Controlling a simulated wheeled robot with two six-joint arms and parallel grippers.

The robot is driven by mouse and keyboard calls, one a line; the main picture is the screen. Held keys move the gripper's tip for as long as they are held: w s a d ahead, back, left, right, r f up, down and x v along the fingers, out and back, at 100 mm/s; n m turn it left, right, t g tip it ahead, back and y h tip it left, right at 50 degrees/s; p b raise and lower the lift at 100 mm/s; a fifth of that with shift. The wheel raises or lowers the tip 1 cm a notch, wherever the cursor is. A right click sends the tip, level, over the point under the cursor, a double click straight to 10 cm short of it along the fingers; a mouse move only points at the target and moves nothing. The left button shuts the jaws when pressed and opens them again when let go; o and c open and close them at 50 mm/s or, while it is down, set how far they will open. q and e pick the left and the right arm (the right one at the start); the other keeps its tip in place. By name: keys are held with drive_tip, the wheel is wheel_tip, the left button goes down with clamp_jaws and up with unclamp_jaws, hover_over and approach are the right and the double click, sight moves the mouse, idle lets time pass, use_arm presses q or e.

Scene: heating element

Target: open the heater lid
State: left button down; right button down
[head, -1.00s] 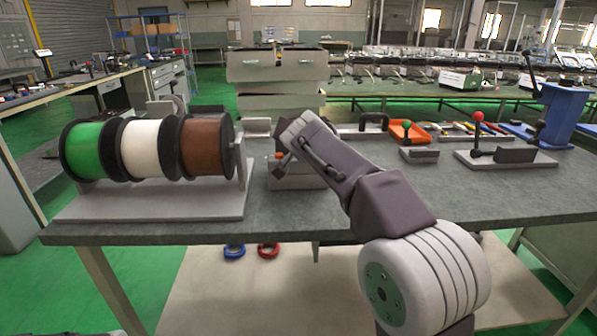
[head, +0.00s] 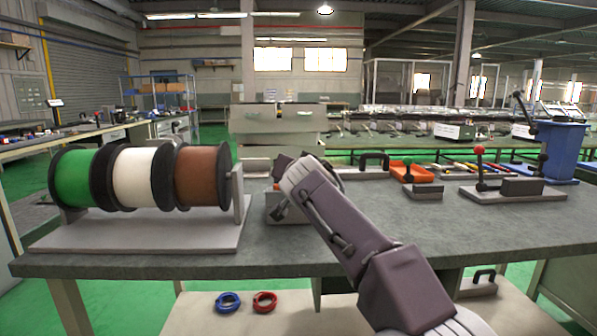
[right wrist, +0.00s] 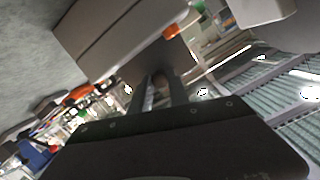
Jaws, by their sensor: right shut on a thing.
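The heater is a low grey box (head: 287,208) on the table, right of the spool stand, mostly hidden behind my right arm in the head view. It also fills the upper left of the right wrist view as a grey box (right wrist: 115,35) with a small orange part (right wrist: 171,31). A brown-grey plate, seemingly the heater lid (right wrist: 180,58), stands out from the box at the fingers. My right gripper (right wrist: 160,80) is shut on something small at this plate. Its fingertips are hidden in the head view, and how far the lid is tilted is unclear. My left gripper is out of view.
A stand with green, white and brown spools (head: 145,176) is close on the left. An orange tray (head: 408,172), a lever fixture (head: 515,190) and a blue bin (head: 560,150) stand to the right. The table's front right (head: 480,232) is clear.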

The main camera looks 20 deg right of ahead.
drive_tip(key=c, duration=1.2)
unclamp_jaws()
drive_tip(key=shift+c, duration=0.2)
drive_tip(key=v, duration=0.9)
drive_tip(key=shift+b, duration=0.4)
drive_tip(key=shift+f, duration=0.1)
